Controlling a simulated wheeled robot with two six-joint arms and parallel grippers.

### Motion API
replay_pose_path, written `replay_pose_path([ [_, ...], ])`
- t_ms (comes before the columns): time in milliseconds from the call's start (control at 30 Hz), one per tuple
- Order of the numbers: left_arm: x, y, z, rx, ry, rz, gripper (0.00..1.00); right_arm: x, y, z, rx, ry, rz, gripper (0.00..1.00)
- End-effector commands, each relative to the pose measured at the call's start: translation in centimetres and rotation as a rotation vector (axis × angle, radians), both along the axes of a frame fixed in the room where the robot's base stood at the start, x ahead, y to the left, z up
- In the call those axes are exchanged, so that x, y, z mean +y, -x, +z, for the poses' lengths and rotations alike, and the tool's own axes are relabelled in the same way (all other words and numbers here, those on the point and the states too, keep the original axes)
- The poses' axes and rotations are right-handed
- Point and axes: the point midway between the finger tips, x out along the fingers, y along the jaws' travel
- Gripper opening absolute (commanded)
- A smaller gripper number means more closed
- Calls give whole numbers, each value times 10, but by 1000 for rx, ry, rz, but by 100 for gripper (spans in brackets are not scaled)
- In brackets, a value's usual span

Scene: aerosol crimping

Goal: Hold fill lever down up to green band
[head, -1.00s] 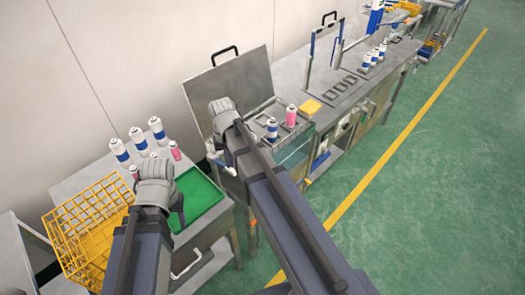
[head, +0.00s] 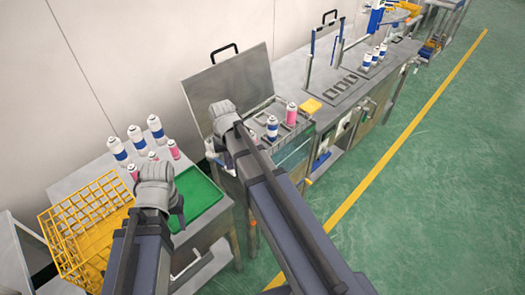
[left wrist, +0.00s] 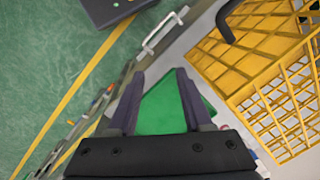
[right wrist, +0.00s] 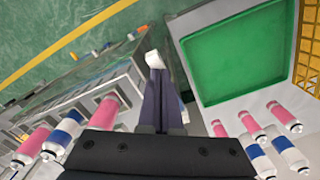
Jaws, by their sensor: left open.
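My right gripper (head: 226,150) is at the left end of the grey filling bench, in front of its raised grey panel (head: 232,85). In the right wrist view its fingers (right wrist: 162,92) are close together, with a small white piece (right wrist: 153,59) at their tips. This may be the end of the fill lever, but I cannot tell surely. In the head view the hand and arm hide that spot. I cannot make out a green band. My left gripper (head: 176,205) is open and empty above the left table; its parted fingers show in the left wrist view (left wrist: 158,88).
The left table carries a green mat (head: 200,197), a yellow wire basket (head: 85,225) and several white-blue and pink cans (head: 137,138). A blue-white can (head: 272,128) and a pink can (head: 291,114) stand on the bench. Green floor (head: 440,200) is free at the right.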

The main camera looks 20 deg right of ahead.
Motion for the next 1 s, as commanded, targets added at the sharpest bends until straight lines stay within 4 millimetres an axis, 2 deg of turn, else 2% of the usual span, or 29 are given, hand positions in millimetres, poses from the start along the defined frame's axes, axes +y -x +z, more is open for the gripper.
replay_pose_path([
  [1000,0,0,-51,0,0,2,50,0,-2,-52,-2,0,0,0],
])
